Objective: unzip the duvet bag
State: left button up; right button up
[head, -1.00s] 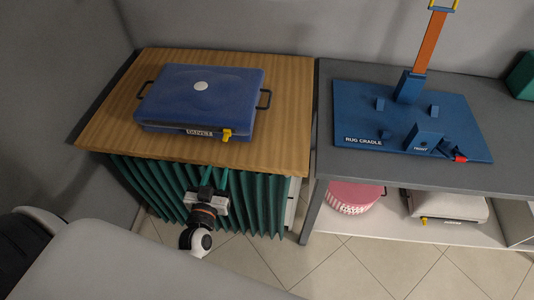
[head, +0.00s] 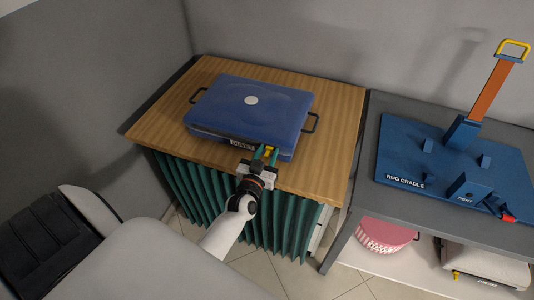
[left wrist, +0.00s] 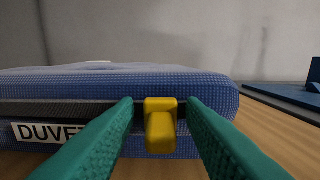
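The blue duvet bag (head: 252,106) lies flat on the wooden table, with a white disc on top and a dark handle at each side. Its white DUVET label (left wrist: 46,132) and dark zip band are on the front side. The yellow zip pull (left wrist: 160,125) is on the band near the front right corner. My left gripper (head: 266,155) is at the bag's front edge. In the left wrist view its green fingers (left wrist: 160,122) stand open, one on each side of the pull, with a gap visible. My right gripper is not in view.
The wooden table (head: 160,118) has bare room around the bag, and a green curtain (head: 282,228) hangs below its front. A grey table (head: 368,160) to the right bears a blue rug cradle (head: 405,140) with an upright orange strap. A pink basket (head: 384,236) and a pale bag (head: 485,264) sit beneath.

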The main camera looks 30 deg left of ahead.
aim_at(199, 127)
pick_arm(q)
jog(key=shift+c, duration=0.4)
grip_shut()
jog(key=s+a+b, duration=0.1)
jog(key=s+a, duration=0.1)
jog(key=a, duration=0.5)
jog(key=s+a+b, duration=0.1)
jog(key=a+b, duration=0.1)
jog(key=a, duration=0.6)
jog(key=s+a+b, duration=0.2)
jog(key=a, duration=0.6)
jog(key=shift+s+a+f, duration=0.1)
jog(key=shift+s, duration=0.2)
jog(key=shift+s+a, duration=0.2)
jog(key=shift+a, duration=0.6)
jog(key=shift+o, duration=0.4)
grip_release()
jog(key=shift+s, duration=0.1)
